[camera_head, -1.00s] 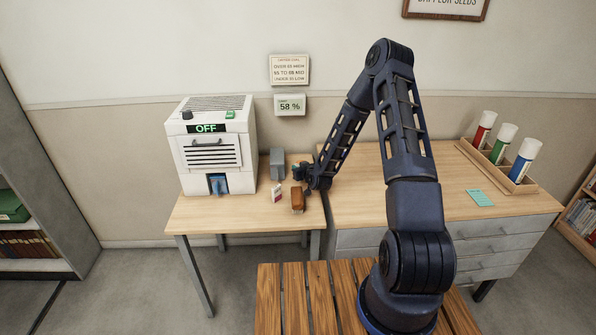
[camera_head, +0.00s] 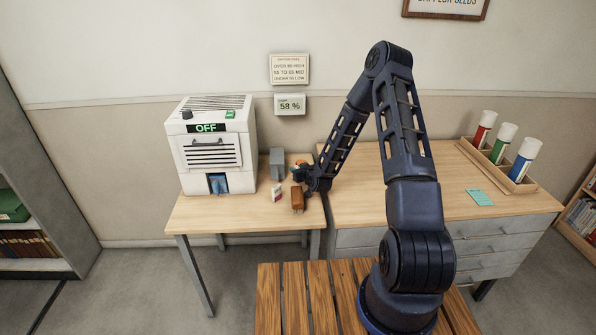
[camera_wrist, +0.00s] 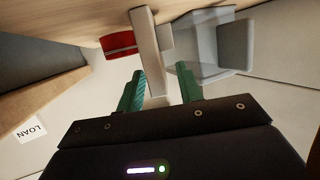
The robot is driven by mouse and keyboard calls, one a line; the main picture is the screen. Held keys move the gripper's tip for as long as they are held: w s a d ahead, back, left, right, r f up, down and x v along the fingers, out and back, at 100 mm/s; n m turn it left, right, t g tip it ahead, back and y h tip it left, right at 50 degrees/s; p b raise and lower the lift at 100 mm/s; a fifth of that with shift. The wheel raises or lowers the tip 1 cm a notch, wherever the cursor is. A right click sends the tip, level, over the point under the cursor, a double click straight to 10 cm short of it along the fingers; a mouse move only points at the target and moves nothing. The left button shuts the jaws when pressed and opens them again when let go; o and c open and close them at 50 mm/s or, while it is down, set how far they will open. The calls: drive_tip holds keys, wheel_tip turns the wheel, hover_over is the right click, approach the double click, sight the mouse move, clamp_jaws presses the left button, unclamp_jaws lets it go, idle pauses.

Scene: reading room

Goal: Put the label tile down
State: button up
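My gripper (camera_head: 299,172) is low over the right end of the small table. In the wrist view its two green fingers (camera_wrist: 160,92) stand apart, with a gap between them. A pale narrow bar (camera_wrist: 149,45) shows in line with that gap; I cannot tell whether it lies between the fingers or beyond them. A small white tile with red (camera_head: 277,193) stands on the table left of my gripper. I cannot tell which of these is the label tile.
A brown-orange block (camera_head: 297,199) is just in front of my gripper. A grey box (camera_head: 277,163) stands behind. A white machine reading OFF (camera_head: 211,150) fills the table's left. The desk (camera_head: 400,190) at right carries a rack of tubes (camera_head: 500,168) and a teal note (camera_head: 480,197).

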drive_tip(key=v, duration=1.2)
drive_tip(key=s+d+r+g+h, duration=0.1)
drive_tip(key=s+d+r+h, duration=0.15)
drive_tip(key=r, duration=0.55)
drive_tip(key=s+d+r+g+h, duration=0.1)
drive_tip(key=s+d+r+g, duration=0.1)
drive_tip(key=d+r, duration=0.35)
drive_tip(key=s+d+r+g+h, duration=0.1)
drive_tip(key=s+d+r, duration=0.1)
drive_tip(key=r, duration=0.8)
drive_tip(key=s+d+r+m+g, duration=0.1)
drive_tip(key=s+r, duration=0.3)
drive_tip(key=s, duration=0.5)
drive_tip(key=s+d+r+m+g+h, duration=0.1)
drive_tip(key=s+r, duration=0.4)
drive_tip(key=s, duration=0.5)
drive_tip(key=s+d+r+m+g, duration=0.2)
drive_tip(key=s+d+r, duration=0.2)
drive_tip(key=s, duration=0.5)
drive_tip(key=shift+s+r+m+g, duration=0.3)
drive_tip(key=shift+s+r+g, duration=0.1)
drive_tip(key=shift+r, duration=0.35)
